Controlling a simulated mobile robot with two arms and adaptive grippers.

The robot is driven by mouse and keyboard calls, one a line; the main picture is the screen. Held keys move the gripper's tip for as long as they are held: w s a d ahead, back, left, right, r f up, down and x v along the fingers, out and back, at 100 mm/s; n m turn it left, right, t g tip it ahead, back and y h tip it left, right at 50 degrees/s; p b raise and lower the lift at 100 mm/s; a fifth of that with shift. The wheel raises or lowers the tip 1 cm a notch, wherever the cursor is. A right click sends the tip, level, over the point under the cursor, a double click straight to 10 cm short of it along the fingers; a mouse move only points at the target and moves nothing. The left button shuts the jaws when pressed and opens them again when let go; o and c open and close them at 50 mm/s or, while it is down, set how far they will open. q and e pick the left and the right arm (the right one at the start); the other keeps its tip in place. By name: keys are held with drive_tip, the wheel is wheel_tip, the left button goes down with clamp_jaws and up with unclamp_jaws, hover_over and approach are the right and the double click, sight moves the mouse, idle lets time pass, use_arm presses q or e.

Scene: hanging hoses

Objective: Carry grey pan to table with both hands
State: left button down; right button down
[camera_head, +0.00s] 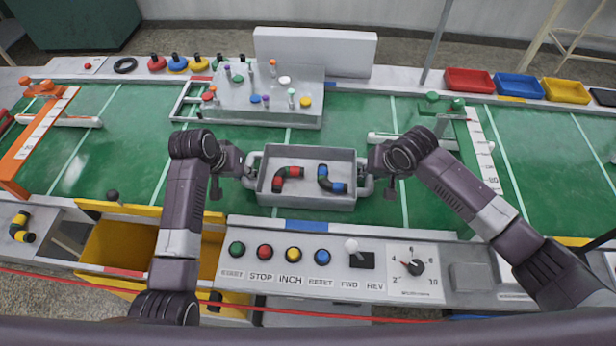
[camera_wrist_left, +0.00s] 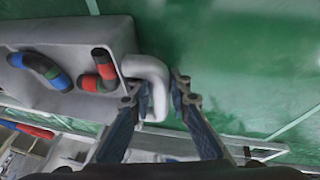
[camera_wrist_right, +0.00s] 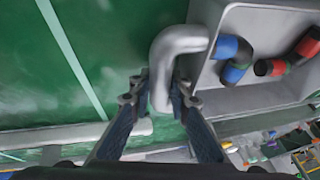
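The grey pan (camera_head: 307,202) is a rectangular tray with a looped handle at each end, in the middle of the head view over the green surface. It holds two bent hose pieces, one black and red (camera_head: 287,177), one black and blue (camera_head: 332,180). My left gripper (camera_head: 248,166) has its fingers on either side of the left handle (camera_wrist_left: 150,72). A narrow gap shows beside one finger, so its grip is unclear. My right gripper (camera_head: 376,167) has its fingers close against both sides of the right handle (camera_wrist_right: 162,60). Whether the pan touches the surface is unclear.
A control panel (camera_head: 330,275) with buttons and a lever lies in front, beside a yellow bin (camera_head: 120,245). Behind stands a grey plate with coloured pegs (camera_head: 262,100). Red, blue and yellow trays (camera_head: 517,87) are at back right. Green surface (camera_head: 545,150) is free at right.

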use_arm(q)
drive_tip(key=shift+w+r, duration=0.1)
drive_tip(key=shift+r, duration=0.05)
use_arm(e)
drive_tip(key=shift+w+r, duration=0.1)
drive_tip(key=shift+r, duration=0.05)
